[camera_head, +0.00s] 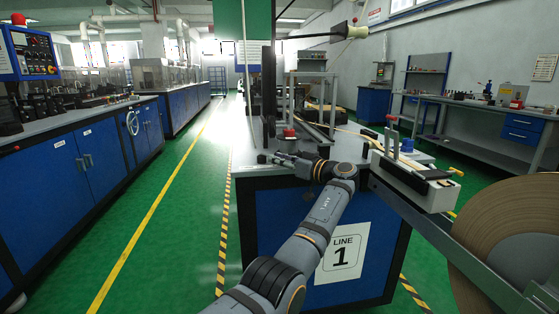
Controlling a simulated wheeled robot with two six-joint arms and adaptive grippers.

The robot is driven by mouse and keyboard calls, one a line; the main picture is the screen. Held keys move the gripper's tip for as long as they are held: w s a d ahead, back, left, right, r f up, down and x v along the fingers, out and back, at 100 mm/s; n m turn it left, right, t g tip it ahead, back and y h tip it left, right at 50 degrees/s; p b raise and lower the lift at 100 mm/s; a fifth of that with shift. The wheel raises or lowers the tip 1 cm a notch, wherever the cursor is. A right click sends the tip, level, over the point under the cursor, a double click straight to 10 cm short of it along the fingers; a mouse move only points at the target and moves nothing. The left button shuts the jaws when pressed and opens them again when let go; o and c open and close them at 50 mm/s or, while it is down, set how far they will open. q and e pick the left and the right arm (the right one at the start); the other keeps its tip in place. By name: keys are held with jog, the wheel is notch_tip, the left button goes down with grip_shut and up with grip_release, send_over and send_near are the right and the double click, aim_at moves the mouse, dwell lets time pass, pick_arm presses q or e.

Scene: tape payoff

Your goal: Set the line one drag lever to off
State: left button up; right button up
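The line one bench (278,215) is a blue cabinet with a grey top and a "LINE 1" sign (343,252) on its front. My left gripper (265,157) lies low over the near left part of the bench top, pointing left; whether its fingers are apart is too small to tell. A red knob (289,132) stands just behind it. An upright clamp-like part with a red and white top (392,120) stands at the right, by a white block (412,182) on a rail. I cannot tell which part is the drag lever. My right gripper is not in view.
A large brown tape roll (510,240) stands at the lower right beside the metal rail (440,230). A dark upright post (268,85) rises behind my gripper. Blue cabinets (85,165) line the left. The green aisle (180,200) between is clear.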

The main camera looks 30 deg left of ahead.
pick_arm(q)
jog(key=s+d, duration=0.2)
jog(key=d, duration=1)
jog(key=shift+s, duration=0.15)
jog(key=shift+a, duration=0.1)
